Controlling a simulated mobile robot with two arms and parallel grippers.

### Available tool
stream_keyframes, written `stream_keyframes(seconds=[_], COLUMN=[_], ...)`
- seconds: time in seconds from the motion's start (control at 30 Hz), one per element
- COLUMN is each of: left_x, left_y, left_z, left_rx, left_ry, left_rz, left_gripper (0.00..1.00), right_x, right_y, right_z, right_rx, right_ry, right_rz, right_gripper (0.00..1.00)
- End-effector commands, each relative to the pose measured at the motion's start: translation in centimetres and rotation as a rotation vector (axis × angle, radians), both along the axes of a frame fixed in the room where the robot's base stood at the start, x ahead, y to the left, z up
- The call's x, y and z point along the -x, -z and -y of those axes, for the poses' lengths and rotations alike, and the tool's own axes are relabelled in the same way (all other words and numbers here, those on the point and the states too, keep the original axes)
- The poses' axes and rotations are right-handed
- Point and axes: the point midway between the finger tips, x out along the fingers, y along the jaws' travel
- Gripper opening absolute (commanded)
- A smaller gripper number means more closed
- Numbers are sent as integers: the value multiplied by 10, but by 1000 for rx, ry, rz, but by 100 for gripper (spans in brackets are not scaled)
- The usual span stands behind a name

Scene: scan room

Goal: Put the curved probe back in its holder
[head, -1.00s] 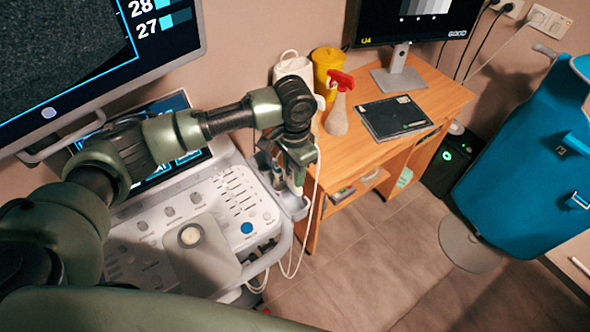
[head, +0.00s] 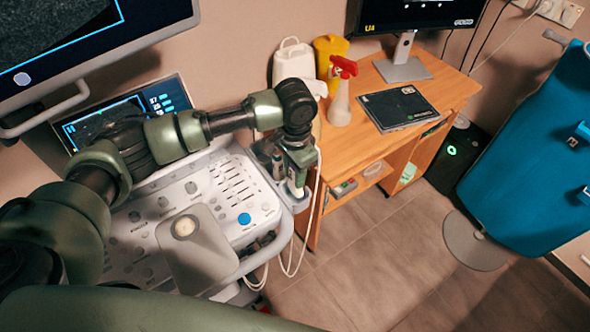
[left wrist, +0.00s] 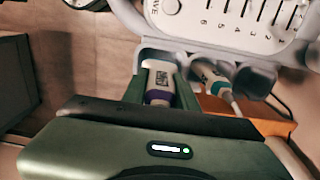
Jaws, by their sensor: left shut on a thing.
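My left gripper (head: 297,183) is at the right edge of the ultrasound console, over the probe holder (head: 303,202). It is shut on a pale probe, the curved probe (left wrist: 160,78), which has a purple band and a dark label. In the left wrist view the probe lies between the two green fingers, in line with a holder slot (left wrist: 157,47). I cannot tell how deep it sits in the slot. A second probe (left wrist: 207,72) with a teal band is in the slot beside it. My right gripper is not in view.
The ultrasound console (head: 225,190) with its monitor (head: 85,45) stands at left. A wooden desk (head: 440,92) at right holds a spray bottle (head: 340,100) and a dark folder (head: 397,108). White cables hang below the holder. The floor (head: 385,260) is clear, with a blue chair (head: 525,150) at far right.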

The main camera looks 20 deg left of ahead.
Motion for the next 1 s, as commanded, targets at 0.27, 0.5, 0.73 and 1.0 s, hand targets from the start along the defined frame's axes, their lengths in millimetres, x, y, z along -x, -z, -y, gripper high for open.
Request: stream_keyframes(seconds=[0.27, 0.5, 0.73, 1.0], left_x=[0, -1, -1, -1], left_y=[20, 37, 45, 45], left_z=[1, 1, 1, 1], left_rx=[1, 2, 1, 2], left_ry=[0, -1, 0, 0], left_rz=[0, 1, 2, 2], left_gripper=[0, 0, 0, 0], right_x=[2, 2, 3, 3], right_y=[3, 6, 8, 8], right_z=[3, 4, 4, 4], right_rx=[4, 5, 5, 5], right_ry=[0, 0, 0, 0], right_rz=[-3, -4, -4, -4], right_gripper=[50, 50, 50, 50])
